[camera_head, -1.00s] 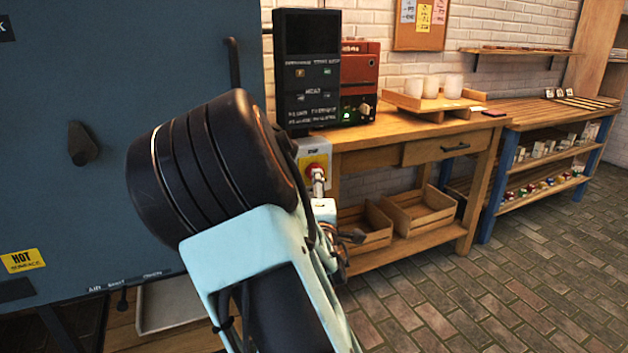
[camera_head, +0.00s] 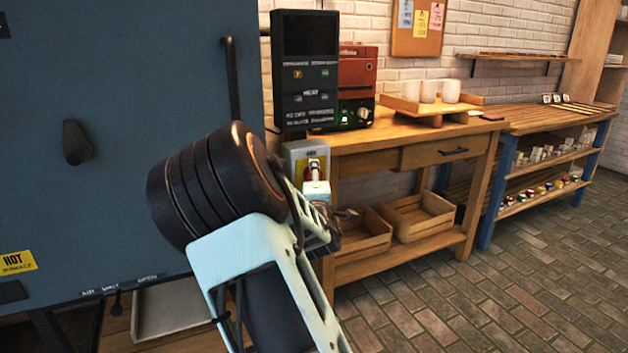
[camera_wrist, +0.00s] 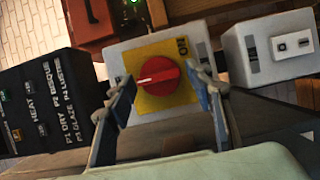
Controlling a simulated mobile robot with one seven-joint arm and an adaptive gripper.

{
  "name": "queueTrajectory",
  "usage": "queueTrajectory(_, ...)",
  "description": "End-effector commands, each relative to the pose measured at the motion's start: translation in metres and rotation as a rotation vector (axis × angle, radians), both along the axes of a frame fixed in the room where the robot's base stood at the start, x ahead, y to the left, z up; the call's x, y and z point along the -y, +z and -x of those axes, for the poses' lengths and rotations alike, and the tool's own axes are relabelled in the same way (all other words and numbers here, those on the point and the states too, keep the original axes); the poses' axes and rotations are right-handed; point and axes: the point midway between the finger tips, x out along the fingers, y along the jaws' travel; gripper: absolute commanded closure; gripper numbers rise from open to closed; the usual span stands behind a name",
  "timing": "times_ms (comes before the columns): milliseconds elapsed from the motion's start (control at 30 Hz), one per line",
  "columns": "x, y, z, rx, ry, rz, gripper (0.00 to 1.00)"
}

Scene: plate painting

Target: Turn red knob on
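The red knob (camera_wrist: 158,76) sits on a yellow plate (camera_wrist: 180,96) on a light grey switch box (camera_wrist: 116,64) in the wrist view. Its white mark points left, and the label "ON" is at the plate's upper right. My gripper (camera_wrist: 160,84) is open, with one finger to the left and one to the right of the knob. I cannot tell whether either finger touches it. In the head view the switch box (camera_head: 291,163) is at the left front of the wooden workbench, with the knob largely hidden by my gripper (camera_head: 318,188).
A black control panel (camera_head: 306,70) stands above the switch box, beside a red machine (camera_head: 358,70). A large blue kiln-like cabinet (camera_head: 120,60) is at left. The brick floor (camera_head: 480,290) at right is clear.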

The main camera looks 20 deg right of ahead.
Motion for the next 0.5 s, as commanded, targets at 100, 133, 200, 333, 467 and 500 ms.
queueTrajectory(100,0.0000,0.0001,0.0001,0.000,0.000,0.000,0.68)
queueTrajectory(133,-0.0001,0.0001,0.0002,0.000,0.000,0.000,0.71)
queueTrajectory(200,0.0000,0.0001,0.0002,0.000,0.000,0.000,0.79)
queueTrajectory(333,0.0000,0.0001,0.0002,0.000,0.000,0.000,0.88)
queueTrajectory(467,0.0001,0.0008,0.0003,0.000,0.000,-0.009,0.88)
queueTrajectory(500,0.0002,0.0012,0.0003,0.001,0.000,-0.016,0.88)
